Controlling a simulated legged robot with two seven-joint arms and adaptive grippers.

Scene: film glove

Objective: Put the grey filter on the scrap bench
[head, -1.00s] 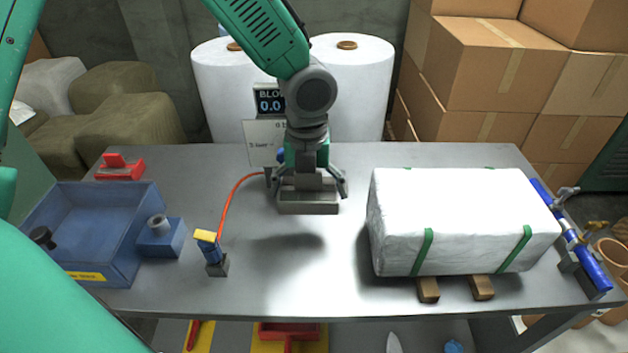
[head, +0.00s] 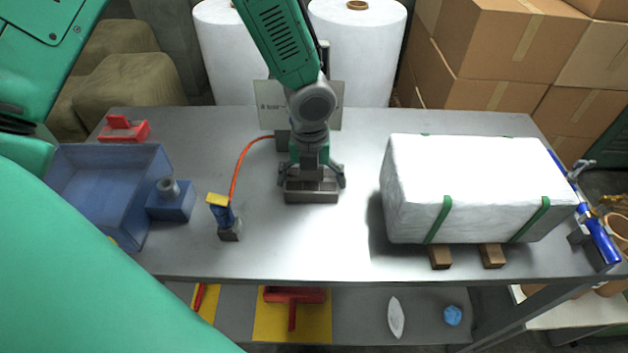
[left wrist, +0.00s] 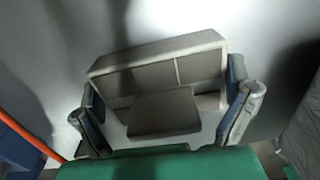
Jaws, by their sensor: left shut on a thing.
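My left gripper (head: 312,184) is in the middle of the head view, over the steel table (head: 330,250). It is shut on a grey rectangular block, which looks like the grey filter (head: 311,197). In the left wrist view the filter (left wrist: 160,65) sits between the two fingers, with a ribbed or panelled face partly hidden by a grey pad. The filter is low over the table; I cannot tell whether it touches. No label marks a scrap bench in view. My right gripper is not in view.
A blue tray (head: 80,160), a blue block (head: 172,204) and a blue post with a yellow top (head: 225,215) stand left. A white strapped bale (head: 480,175) fills the right. The table front centre is clear.

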